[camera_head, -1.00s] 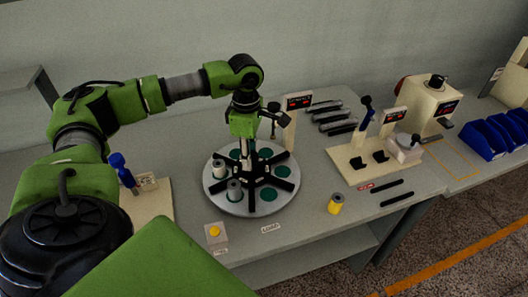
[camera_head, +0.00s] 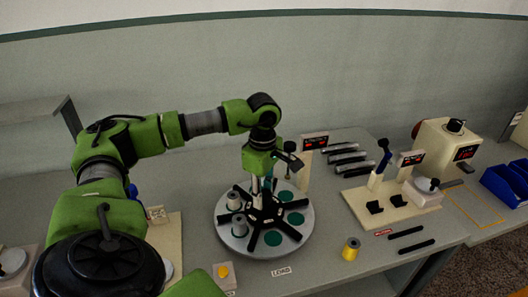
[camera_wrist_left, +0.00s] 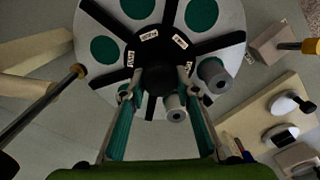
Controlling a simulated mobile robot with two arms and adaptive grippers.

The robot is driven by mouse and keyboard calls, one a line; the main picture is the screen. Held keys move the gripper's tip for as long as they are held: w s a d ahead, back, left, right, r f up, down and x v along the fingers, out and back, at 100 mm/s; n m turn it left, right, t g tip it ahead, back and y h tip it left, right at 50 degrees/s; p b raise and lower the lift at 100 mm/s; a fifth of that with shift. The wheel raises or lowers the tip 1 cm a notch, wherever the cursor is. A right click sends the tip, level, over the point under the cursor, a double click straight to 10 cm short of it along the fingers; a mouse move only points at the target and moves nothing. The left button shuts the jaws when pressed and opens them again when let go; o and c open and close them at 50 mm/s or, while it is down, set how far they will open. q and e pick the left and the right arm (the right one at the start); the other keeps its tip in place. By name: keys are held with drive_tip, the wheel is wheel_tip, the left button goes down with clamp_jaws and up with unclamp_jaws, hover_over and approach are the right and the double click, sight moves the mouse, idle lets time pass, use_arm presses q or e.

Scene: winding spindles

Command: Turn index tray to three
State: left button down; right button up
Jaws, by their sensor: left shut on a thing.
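The index tray (camera_head: 233,245) is a round grey plate with green round pockets and black spokes, on the table in the middle of the head view. It also fills the top of the left wrist view (camera_wrist_left: 228,35). Two grey cylinders, one (camera_head: 234,200) behind the other (camera_head: 239,222), stand in pockets on its left side. My left gripper (camera_head: 264,192) points down at the tray near its centre. In the left wrist view its fingers (camera_wrist_left: 155,95) are closed about a black part of the tray, between small white labels. The exact contact is partly hidden. My right gripper is out of view.
A box with a yellow button (camera_head: 223,271) and a LOAD label (camera_head: 281,271) lie in front of the tray. A display post (camera_head: 315,141) stands close behind it. A yellow spool (camera_head: 351,250), black rods (camera_head: 406,232) and a cream fixture (camera_head: 352,196) are at the right.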

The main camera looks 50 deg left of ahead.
use_arm(q)
drive_tip(key=shift+w+r, duration=0.1)
drive_tip(key=c, duration=1.6)
unclamp_jaws()
drive_tip(key=shift+o, duration=0.2)
wheel_tip(320, 180, up, 12)
